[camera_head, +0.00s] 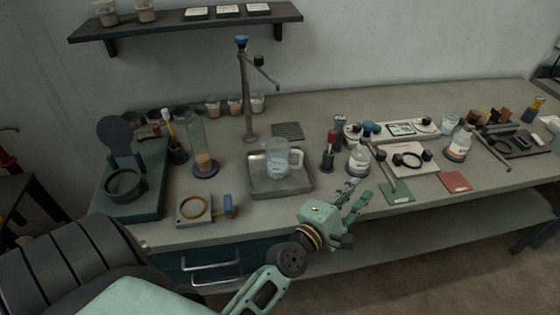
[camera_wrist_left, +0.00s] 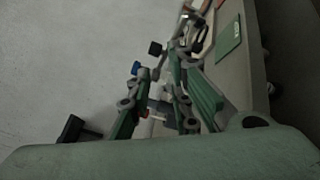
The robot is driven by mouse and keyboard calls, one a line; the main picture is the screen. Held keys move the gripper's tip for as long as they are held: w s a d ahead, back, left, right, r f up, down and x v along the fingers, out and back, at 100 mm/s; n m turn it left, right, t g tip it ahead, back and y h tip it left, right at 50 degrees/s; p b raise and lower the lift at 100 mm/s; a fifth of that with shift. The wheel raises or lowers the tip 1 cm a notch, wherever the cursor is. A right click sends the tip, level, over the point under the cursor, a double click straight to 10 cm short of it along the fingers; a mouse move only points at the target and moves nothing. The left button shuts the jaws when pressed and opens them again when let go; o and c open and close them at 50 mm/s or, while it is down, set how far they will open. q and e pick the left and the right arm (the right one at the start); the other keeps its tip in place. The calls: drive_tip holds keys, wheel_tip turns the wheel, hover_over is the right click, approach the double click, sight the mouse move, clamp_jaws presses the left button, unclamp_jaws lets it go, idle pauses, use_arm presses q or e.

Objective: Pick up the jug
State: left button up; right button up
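The jug (camera_head: 278,160) is clear glass with a handle on its right side. It stands upright in a shallow metal tray (camera_head: 262,188) near the bench's front edge, in the head view. My left gripper (camera_head: 358,191) is to the right of the jug and nearer the front edge, its fingers directed up and right, away from the jug. In the left wrist view its fingers (camera_wrist_left: 160,68) are spread with nothing visibly held between them. I cannot make out the jug in that view. My right gripper is not in view.
A tap column (camera_head: 248,100) rises behind the tray. A glass cylinder (camera_head: 197,145) stands to its left. A red-topped bottle (camera_head: 328,155) and a clear flask (camera_head: 359,160) stand to the right, near green (camera_head: 397,193) and red (camera_head: 454,182) mats. A wall shelf (camera_head: 190,25) hangs above.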

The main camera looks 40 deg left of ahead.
use_arm(q)
drive_tip(key=w+a+n+y, duration=0.2)
drive_tip(key=a+n+y, duration=0.6)
drive_tip(key=n, duration=0.4)
drive_tip(key=n+g+y, duration=0.4)
drive_tip(key=n+y, duration=0.1)
drive_tip(key=n, duration=0.4)
approach(301, 159)
drive_tip(key=w, duration=0.1)
drive_tip(key=w+a, duration=0.1)
drive_tip(key=shift+w+a+r, duration=0.3)
drive_tip(key=shift+w+r, duration=0.1)
drive_tip(key=x, duration=0.7)
drive_tip(key=shift+w+a+f, duration=0.15)
drive_tip(key=shift+a+f, duration=0.15)
drive_tip(key=shift+a, duration=0.05)
drive_tip(key=shift+c, duration=0.5)
clamp_jaws()
